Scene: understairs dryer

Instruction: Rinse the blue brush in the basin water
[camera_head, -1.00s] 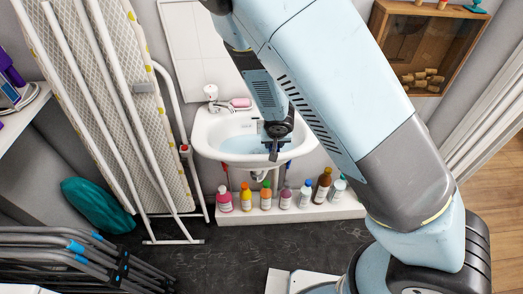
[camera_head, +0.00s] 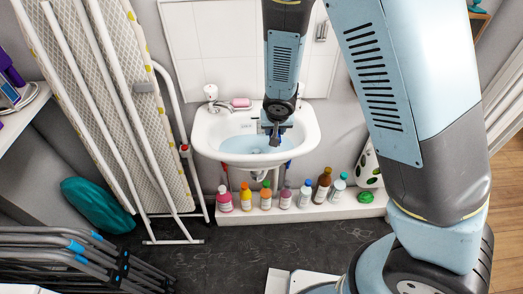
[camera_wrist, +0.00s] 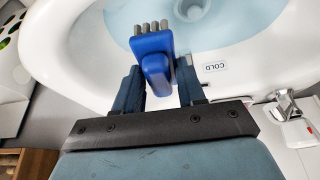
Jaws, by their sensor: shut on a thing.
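My gripper (camera_wrist: 160,85) is shut on the blue brush (camera_wrist: 153,62), which shows in the wrist view as a blue block with grey bristle tufts. The bristles point away from the gripper, over the basin's inside. The white basin (camera_head: 203,136) holds pale blue water (camera_head: 243,144), which also shows in the wrist view (camera_wrist: 245,18). In the head view my gripper (camera_head: 275,136) hangs over the basin's right half, and the brush is too small to make out there. I cannot tell whether the bristles touch the water.
Several bottles (camera_head: 265,197) stand on a low white ledge (camera_head: 320,211) below. A folded ironing board (camera_head: 110,110) leans at the left. Dark floor (camera_head: 230,250) in front is clear.

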